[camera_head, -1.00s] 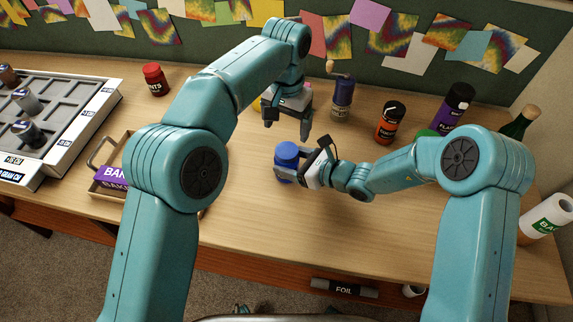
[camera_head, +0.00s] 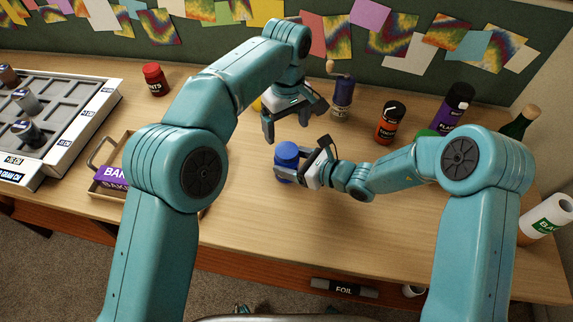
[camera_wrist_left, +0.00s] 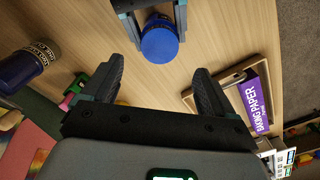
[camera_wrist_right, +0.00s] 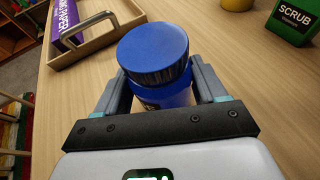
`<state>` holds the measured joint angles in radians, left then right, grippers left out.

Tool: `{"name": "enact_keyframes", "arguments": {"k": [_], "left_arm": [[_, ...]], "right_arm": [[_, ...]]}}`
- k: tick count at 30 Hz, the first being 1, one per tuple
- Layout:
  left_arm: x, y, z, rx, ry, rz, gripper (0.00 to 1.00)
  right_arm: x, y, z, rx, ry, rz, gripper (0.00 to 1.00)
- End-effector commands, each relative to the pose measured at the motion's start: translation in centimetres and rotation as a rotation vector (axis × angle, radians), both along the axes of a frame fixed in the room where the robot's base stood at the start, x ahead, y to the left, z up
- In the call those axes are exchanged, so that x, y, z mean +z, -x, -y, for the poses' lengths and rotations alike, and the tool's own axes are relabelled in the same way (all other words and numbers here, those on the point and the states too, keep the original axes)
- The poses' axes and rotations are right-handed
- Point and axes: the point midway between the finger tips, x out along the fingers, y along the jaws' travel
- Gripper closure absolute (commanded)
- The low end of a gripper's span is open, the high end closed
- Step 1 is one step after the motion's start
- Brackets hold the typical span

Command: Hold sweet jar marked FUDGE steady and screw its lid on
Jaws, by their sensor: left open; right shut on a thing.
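The blue sweet jar (camera_head: 286,176) stands on the wooden table with a ribbed blue lid (camera_head: 287,150) on top. The right wrist view shows the lid (camera_wrist_right: 153,50) above the jar body (camera_wrist_right: 178,98); its label is mostly hidden, so I cannot read FUDGE. I cannot tell how tight the lid is. My right gripper (camera_wrist_right: 160,88) is shut around the jar body, below the lid. My left gripper (camera_head: 287,130) is open and empty, above and behind the jar. In the left wrist view the lid (camera_wrist_left: 159,43) shows beyond my left fingertips, apart from them.
A tray with a purple baking paper box (camera_head: 112,177) lies left, beside a compartment rack (camera_head: 62,112). A red jar (camera_head: 154,79) stands behind. A mill (camera_head: 342,98), an orange-labelled jar (camera_head: 390,124) and a purple bottle (camera_head: 455,103) stand back right. The table front is clear.

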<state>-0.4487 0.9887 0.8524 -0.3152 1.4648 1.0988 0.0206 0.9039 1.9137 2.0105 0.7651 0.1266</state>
Motion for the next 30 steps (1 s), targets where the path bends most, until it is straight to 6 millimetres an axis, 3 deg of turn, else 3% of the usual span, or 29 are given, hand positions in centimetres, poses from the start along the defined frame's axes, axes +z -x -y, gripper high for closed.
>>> {"name": "enact_keyframes", "arguments": {"k": [15,27,29,30], "left_arm": [[-7.0,0.0,-0.1,-0.001,-0.001,-0.002,0.13],[-7.8,0.0,0.0,-0.001,-0.001,-0.001,0.13],[-7.8,0.0,0.0,-0.001,-0.001,-0.001,0.29],[-7.8,0.0,0.0,-0.001,-0.001,-0.001,0.42]], "right_arm": [[0.1,0.0,0.0,0.000,0.000,0.001,1.00],[0.1,0.0,0.0,0.000,0.000,0.001,1.00],[0.1,0.0,0.0,0.000,0.000,0.001,1.00],[0.1,0.0,0.0,0.000,0.000,0.001,1.00]]}}
